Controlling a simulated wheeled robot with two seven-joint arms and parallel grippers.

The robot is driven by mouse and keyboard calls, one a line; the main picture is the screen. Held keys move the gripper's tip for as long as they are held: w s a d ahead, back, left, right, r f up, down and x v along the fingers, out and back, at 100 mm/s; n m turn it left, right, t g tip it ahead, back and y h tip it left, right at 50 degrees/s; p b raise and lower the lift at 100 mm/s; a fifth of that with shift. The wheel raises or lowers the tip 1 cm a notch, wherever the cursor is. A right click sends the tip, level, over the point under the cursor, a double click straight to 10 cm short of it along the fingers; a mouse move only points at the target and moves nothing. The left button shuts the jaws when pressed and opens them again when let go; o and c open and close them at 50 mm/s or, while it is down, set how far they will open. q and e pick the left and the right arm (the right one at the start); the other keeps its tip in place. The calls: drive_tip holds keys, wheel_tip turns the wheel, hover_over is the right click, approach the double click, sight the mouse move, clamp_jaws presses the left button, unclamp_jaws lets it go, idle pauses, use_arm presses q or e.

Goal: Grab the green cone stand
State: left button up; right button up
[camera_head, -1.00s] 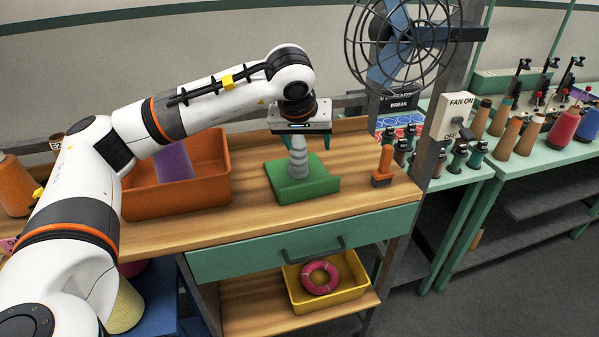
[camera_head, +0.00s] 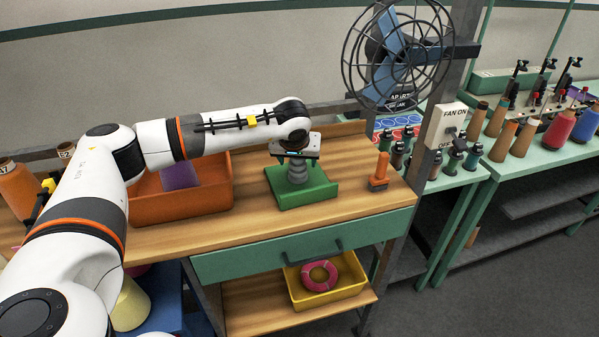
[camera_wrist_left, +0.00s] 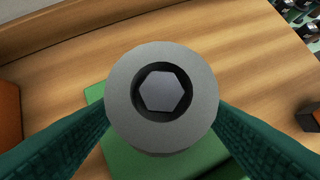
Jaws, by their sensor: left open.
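The green cone stand (camera_head: 318,191) sits on the wooden worktop, with a grey ribbed post (camera_head: 297,174) rising from its green base. In the left wrist view the post's round grey top with a dark hexagonal hole (camera_wrist_left: 163,94) faces the camera, and the green base (camera_wrist_left: 150,163) shows below it. My left gripper (camera_head: 296,162) points down over the post. In the wrist view its two green fingers are apart, one on each side of the post top; whether they touch it cannot be told. My right gripper is not in view.
An orange bin (camera_head: 205,206) holding a purple thing stands left of the stand. A small orange-handled tool (camera_head: 381,172) stands to its right. A fan (camera_head: 397,48) rises behind right. A yellow tray (camera_head: 340,296) with a pink ring sits on the lower shelf.

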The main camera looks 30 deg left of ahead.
use_arm(q)
drive_tip(key=shift+w+f, duration=0.15)
drive_tip(key=shift+f, duration=0.25)
drive_tip(key=shift+r, duration=0.1)
clamp_jaws()
